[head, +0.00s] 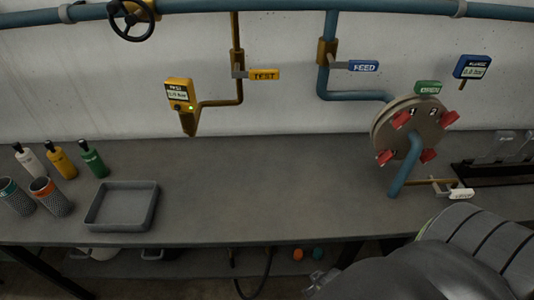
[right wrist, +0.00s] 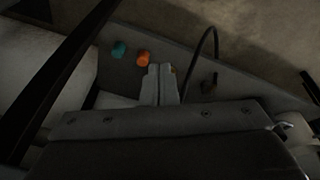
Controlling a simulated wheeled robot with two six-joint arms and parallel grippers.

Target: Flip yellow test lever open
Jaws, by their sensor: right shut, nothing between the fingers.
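The yellow test lever (head: 264,74), labelled TEST, sticks out horizontally to the right from a brass valve (head: 238,66) on the thin vertical brown pipe at the back wall. My right arm enters the head view at the lower right, well below and in front of the lever. My right gripper's fingers (right wrist: 161,84) show in the right wrist view, shut together with nothing between them, over the area below the bench. The lever is not in the right wrist view. My left gripper is in neither view.
A yellow test gauge (head: 179,96) hangs left of the lever. A blue FEED lever (head: 363,66) and a round flanged cover (head: 413,125) with red clamps stand to the right. The bench (head: 260,180) is clear in the middle; a grey tray (head: 122,222) and bottles are at left.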

